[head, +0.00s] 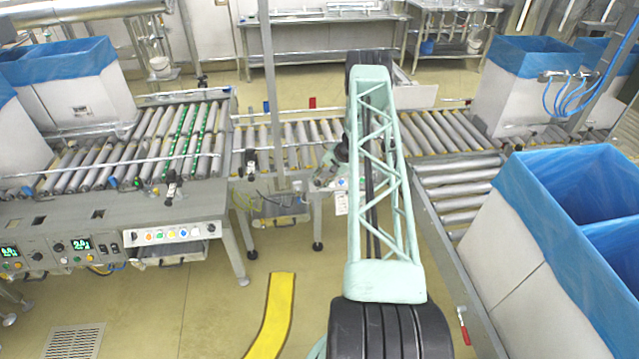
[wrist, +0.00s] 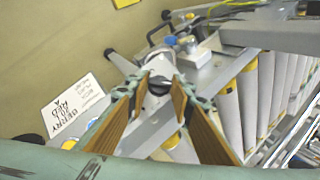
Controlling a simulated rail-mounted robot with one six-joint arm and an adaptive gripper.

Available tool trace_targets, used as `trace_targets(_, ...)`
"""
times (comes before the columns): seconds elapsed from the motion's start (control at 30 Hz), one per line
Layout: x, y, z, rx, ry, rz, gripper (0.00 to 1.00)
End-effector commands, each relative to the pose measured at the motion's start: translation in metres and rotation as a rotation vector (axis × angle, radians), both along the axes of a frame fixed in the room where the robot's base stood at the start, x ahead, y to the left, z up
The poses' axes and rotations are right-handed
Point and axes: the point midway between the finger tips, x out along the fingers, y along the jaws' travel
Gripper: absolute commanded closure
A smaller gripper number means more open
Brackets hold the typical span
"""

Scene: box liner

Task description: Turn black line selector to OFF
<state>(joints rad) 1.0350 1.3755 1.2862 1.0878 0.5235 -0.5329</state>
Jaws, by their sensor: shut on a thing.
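In the wrist view, the black line selector (wrist: 158,87) is a small dark knob on a grey metal plate beside the rollers. My gripper (wrist: 160,91) has its two orange-brown fingers on either side of the knob and is shut on it. The fingers cover part of the knob, so its pointer and any OFF marking cannot be read. In the head view, my arm reaches out to the roller line, and the gripper and selector are too small and covered to make out.
A white printed card (wrist: 75,108) lies left of the fingers. Rollers (wrist: 245,105) run along the right. In the head view, a control panel (head: 130,240) is at left, and blue-lined boxes (head: 530,90) stand on the conveyors. A yellow strip (head: 270,315) marks open floor.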

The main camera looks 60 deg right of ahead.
Motion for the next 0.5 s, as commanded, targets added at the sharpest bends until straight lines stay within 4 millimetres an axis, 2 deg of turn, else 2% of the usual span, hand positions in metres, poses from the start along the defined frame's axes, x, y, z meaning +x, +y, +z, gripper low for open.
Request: trace_targets(0.5, -0.0017, -0.0009, -0.0042, 0.074, -0.078, -0.123, 0.89)
